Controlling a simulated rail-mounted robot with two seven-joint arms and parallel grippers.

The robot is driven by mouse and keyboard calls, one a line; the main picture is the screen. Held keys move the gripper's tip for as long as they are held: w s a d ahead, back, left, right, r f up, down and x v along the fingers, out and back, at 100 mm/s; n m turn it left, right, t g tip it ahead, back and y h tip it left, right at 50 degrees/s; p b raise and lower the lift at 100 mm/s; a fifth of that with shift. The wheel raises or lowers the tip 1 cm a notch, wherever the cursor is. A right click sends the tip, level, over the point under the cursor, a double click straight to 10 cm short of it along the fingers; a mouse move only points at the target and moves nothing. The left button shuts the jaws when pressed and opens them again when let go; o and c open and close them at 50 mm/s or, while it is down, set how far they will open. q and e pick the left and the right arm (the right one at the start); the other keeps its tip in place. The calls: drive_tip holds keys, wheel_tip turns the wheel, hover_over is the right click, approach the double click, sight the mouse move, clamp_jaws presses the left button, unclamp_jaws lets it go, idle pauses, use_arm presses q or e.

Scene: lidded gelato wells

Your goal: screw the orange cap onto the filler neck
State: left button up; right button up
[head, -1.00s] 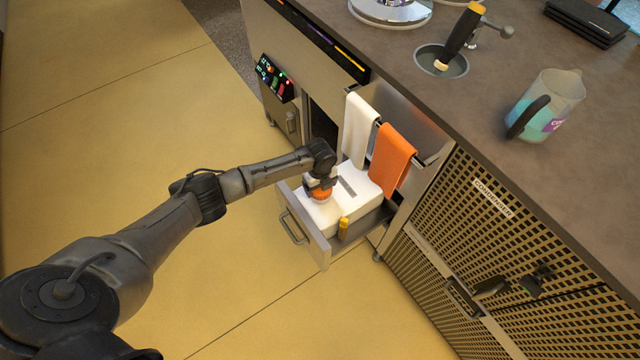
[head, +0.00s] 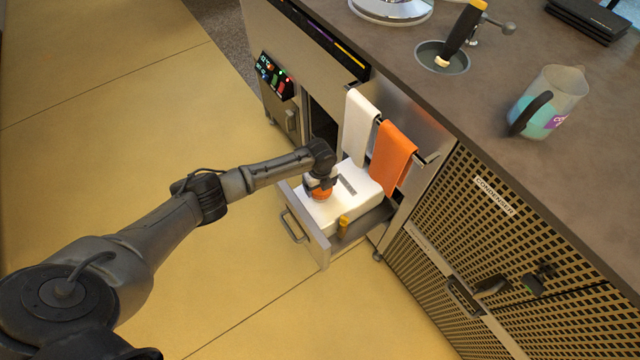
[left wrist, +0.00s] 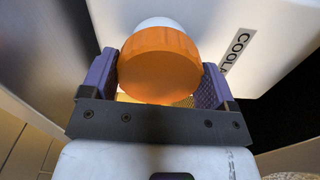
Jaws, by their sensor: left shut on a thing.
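My left gripper (head: 321,182) is over the front part of a white coolant tank (head: 345,205) in the pulled-out drawer (head: 318,243). It is shut on the orange cap (head: 321,194). In the left wrist view the orange cap (left wrist: 160,65) sits between the two purple finger pads of the gripper (left wrist: 158,85). A white rounded neck (left wrist: 160,22) shows just beyond the cap's edge. The cap hides most of it, so I cannot tell how far the cap sits on it. The tank (left wrist: 215,20) bears a label starting "COOL". My right gripper is not in view.
A white towel (head: 359,128) and an orange towel (head: 392,158) hang on a rail beside the drawer. A yellow-topped item (head: 343,224) stands in the drawer beside the tank. A pitcher (head: 550,104) stands on the counter. The floor at left is clear.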

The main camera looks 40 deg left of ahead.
use_arm(q)
drive_tip(key=shift+f+b, duration=0.7)
drive_tip(key=shift+f, duration=0.5)
